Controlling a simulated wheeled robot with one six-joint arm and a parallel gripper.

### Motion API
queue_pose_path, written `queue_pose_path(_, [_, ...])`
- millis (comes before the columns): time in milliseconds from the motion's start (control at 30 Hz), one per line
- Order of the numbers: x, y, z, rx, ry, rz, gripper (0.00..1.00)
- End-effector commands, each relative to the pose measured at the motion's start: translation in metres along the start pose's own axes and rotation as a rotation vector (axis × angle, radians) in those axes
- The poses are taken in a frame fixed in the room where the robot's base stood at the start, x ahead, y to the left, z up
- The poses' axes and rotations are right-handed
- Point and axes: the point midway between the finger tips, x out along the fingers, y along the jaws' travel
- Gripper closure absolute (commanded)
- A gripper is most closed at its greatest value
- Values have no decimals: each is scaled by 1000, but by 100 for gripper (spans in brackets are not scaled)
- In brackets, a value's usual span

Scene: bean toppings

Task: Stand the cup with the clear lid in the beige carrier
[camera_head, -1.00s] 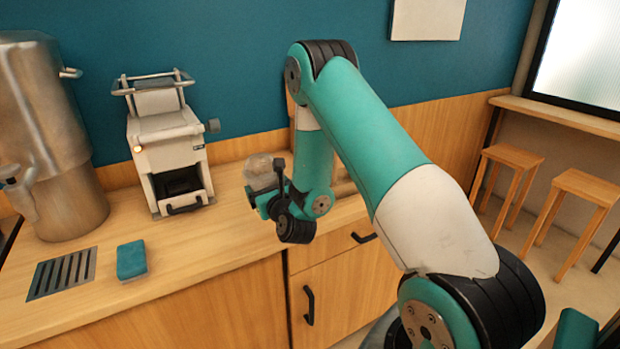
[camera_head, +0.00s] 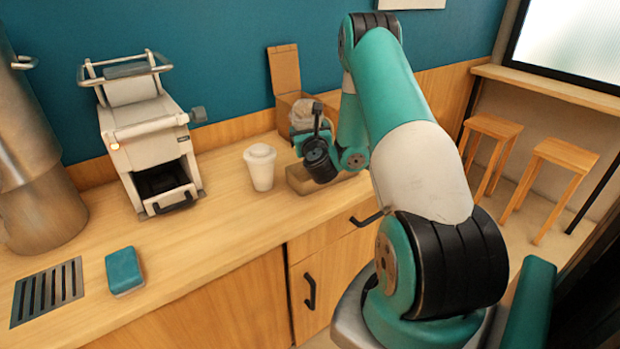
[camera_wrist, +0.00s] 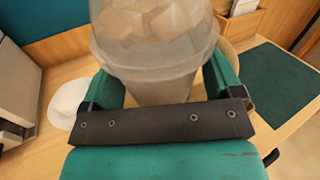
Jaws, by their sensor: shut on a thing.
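My gripper (camera_head: 305,130) is shut on the cup with the clear lid (camera_wrist: 155,50); its two green fingers stand on either side of the cup body in the wrist view. The cup looks upright, with pale lumps showing through the clear upper part. In the head view the cup (camera_head: 307,112) is partly hidden behind my gripper. A low beige box, seemingly the carrier (camera_head: 298,182), sits on the counter just below my gripper, which hides much of it. I cannot tell how high the cup is above it.
A white lidded cup (camera_head: 260,168) stands left of the carrier. A brown box with a raised lid (camera_head: 284,70) is behind my gripper. A white machine (camera_head: 150,140), a teal sponge (camera_head: 124,270) and a drain grate (camera_head: 47,290) are further left.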

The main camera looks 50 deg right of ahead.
Motion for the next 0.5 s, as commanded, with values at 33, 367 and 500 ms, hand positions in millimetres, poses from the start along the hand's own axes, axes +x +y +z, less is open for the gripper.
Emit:
queue_pose_path(33, [0, 3, -24, -1, -1, 0, 28])
queue_pose_path(367, [1, 5, -66, 0, -1, -3, 28])
queue_pose_path(500, [0, 8, -86, -2, 0, -2, 28])
